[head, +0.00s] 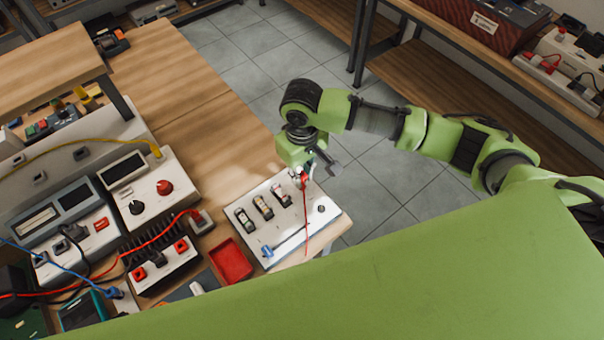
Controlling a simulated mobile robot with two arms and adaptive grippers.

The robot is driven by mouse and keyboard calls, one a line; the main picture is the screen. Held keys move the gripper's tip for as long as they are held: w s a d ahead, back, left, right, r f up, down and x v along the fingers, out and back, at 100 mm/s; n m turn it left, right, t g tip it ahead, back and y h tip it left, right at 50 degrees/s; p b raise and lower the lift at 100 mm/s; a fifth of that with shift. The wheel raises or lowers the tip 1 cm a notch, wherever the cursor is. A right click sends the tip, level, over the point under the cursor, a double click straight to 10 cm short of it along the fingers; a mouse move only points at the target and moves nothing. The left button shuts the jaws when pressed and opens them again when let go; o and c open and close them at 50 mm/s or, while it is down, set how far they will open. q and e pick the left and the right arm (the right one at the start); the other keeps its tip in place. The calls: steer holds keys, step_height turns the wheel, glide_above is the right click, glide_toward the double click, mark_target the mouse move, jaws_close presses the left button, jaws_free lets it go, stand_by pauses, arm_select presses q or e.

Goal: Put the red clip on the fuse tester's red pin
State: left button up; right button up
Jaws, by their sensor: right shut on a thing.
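The fuse tester (290,226) is a white panel near the table's right front corner, with several fuses in a slanted row. My right gripper (305,175) is over the panel's far right corner and is shut on the red clip (304,182). A thin red lead (306,225) runs from the clip down across the panel. I cannot make out the red pin; the gripper and clip may cover it, and I cannot tell whether the clip touches it. A dark round post (321,209) stands on the panel's right side. My left gripper is not in view.
A red tray (231,261) sits left of the panel. Instruments, including a white box with a red knob (164,187), crowd the left. The wooden table behind the panel is clear.

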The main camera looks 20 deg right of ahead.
stand_by(0.7)
steer(key=shift+p, duration=1.25)
stand_by(0.5)
steer(key=shift+f, duration=0.8)
stand_by(0.9)
steer(key=o, duration=1)
steer(key=shift+r, duration=0.1)
step_height(320, 180, up, 12)
steer(key=shift+f, duration=0.1)
